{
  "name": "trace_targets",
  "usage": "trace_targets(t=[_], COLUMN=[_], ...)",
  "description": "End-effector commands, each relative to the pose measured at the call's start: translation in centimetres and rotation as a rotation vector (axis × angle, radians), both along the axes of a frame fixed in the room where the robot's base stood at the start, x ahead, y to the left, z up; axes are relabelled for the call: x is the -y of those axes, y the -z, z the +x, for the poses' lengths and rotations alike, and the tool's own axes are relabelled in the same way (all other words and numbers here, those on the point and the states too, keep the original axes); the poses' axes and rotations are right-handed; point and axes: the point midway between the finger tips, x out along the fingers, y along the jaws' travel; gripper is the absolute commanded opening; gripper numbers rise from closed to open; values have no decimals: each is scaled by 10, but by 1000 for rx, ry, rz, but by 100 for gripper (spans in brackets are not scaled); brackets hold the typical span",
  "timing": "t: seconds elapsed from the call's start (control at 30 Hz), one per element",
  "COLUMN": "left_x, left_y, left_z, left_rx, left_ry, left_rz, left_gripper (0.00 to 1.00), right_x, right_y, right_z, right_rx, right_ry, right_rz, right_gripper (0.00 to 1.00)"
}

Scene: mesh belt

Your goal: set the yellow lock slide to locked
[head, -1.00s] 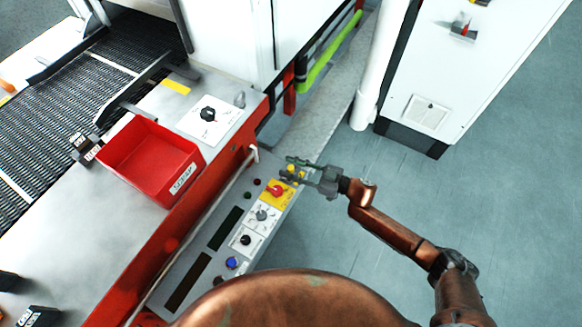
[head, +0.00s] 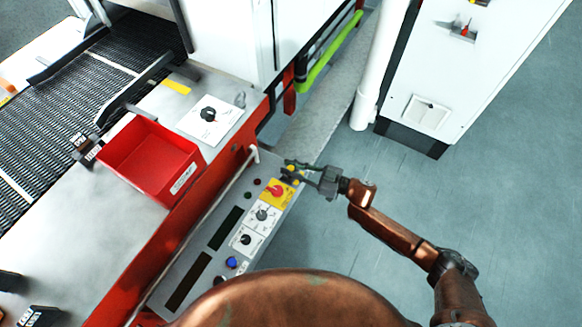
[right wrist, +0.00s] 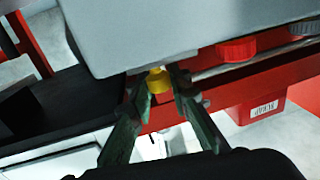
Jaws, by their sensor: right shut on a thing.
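The yellow lock slide (head: 291,168) is at the far right end of the grey control panel (head: 215,245). In the head view it is mostly hidden by my right gripper (head: 291,171), which reaches in from the right. In the right wrist view, its yellow knob (right wrist: 157,80) sits between the fingertips of my right gripper (right wrist: 158,88), under the grey panel's edge. The right gripper is shut on it. The slide's position marks cannot be made out. My left gripper is not in view.
A red knob on a yellow plate (head: 277,190) is close beside the fingers, with grey and black knobs and a blue button (head: 231,262) further along. A red bin (head: 150,160) stands by the mesh belt (head: 120,65). Open floor (head: 480,190) lies to the right.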

Motion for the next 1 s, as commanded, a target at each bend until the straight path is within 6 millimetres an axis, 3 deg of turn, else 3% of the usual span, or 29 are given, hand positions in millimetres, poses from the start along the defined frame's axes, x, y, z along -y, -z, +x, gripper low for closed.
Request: trace_targets(t=[0.23, 0.53, 0.57, 0.6, 0.8, 1.0], left_x=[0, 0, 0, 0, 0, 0], left_y=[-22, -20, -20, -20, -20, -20], left_z=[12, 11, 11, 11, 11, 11], left_rx=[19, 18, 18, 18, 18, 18], left_ry=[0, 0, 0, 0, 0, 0], left_rz=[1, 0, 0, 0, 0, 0], left_gripper=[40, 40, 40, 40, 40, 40], right_x=[-16, -19, -20, -20, -20, -19], right_y=[-4, 1, 1, 1, 1, 1], right_z=[-29, -34, -34, -34, -33, -32], right_rx=[-2, -2, -2, -2, -2, -1], right_ry=[-2, -7, -8, -8, -7, -5], right_rz=[2, 2, 2, 2, 1, 0], right_gripper=[0, 0, 19, 22, 36, 36])
